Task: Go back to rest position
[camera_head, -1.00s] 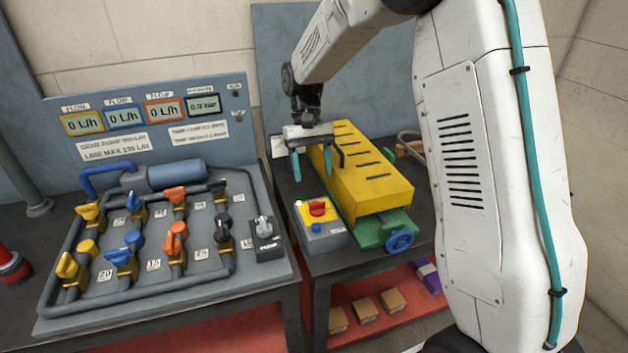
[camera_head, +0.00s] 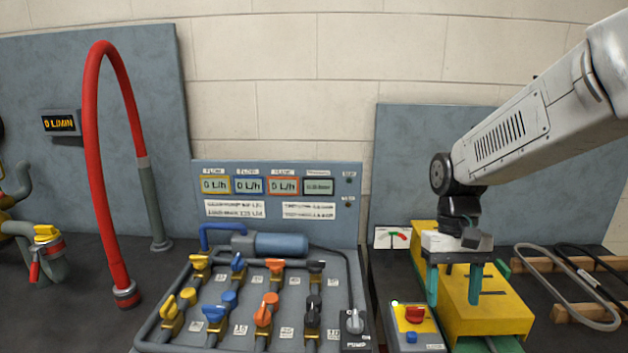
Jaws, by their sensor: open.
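My gripper (camera_head: 454,285) hangs from my arm on the right side of the head view, with its two teal fingers pointing down and apart. It is open, and nothing shows between the fingers. It appears in front of the yellow slotted machine cover (camera_head: 500,316), hiding part of it; I cannot tell the gap between them. A small control box (camera_head: 418,334) with a red switch, a blue button and a lit green lamp sits below and left of the fingers.
A valve panel (camera_head: 193,345) with coloured handles, a blue pump (camera_head: 282,245) and displays reading 0 L/h stands in the middle. A red hose (camera_head: 91,150) arches at left.

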